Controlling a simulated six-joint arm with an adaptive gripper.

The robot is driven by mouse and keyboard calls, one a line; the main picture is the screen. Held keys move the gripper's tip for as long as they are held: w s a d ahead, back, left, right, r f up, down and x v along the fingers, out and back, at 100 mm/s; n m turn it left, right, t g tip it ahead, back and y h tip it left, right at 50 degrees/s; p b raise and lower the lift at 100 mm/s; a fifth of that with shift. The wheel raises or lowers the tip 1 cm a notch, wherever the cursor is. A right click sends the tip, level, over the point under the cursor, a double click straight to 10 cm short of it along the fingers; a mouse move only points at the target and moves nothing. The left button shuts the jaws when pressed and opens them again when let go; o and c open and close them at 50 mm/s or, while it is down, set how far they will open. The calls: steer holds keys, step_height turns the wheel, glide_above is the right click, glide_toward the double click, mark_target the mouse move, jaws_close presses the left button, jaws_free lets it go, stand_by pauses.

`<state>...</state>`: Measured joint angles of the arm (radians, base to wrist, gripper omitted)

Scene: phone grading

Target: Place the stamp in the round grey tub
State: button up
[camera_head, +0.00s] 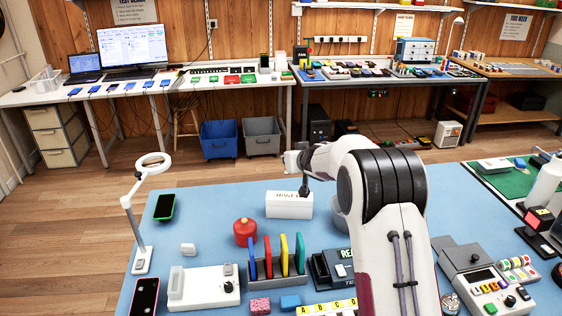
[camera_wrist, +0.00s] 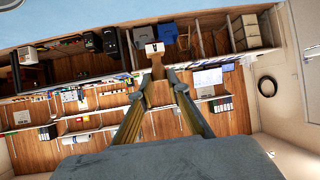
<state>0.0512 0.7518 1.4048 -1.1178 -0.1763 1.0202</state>
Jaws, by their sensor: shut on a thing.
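My gripper (camera_wrist: 157,80) is shut on the stamp. In the wrist view the stamp has a brown, wood-like body between the fingers and a pale end block (camera_wrist: 154,48) with a dark mark. In the head view a pale block (camera_head: 291,162) shows at the left of my gripper (camera_head: 304,168), held up above the blue table and seemingly tilted on its side. The round grey tub (camera_head: 339,217) stands on the table just right of the white box and is mostly hidden behind my arm. A grey curved edge, perhaps its rim, shows at the wrist view's top left corner.
A white box (camera_head: 289,206) stands below my gripper. A red round container (camera_head: 244,232), coloured upright slats (camera_head: 283,257) and a magnifier lamp (camera_head: 140,215) are to the left. A grey device (camera_head: 484,277) is right of my arm. The table's back left is mostly clear.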

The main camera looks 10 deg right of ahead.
steer(key=s+d, duration=0.5)
steer(key=d, duration=0.5)
steer(key=s+d, duration=0.5)
steer(key=d, duration=0.5)
steer(key=shift+d+r, duration=0.2)
steer(key=shift+r, duration=0.1)
steer(key=shift+f, duration=0.1)
step_height(320, 180, down, 11)
stand_by(0.5)
steer(key=o, duration=1)
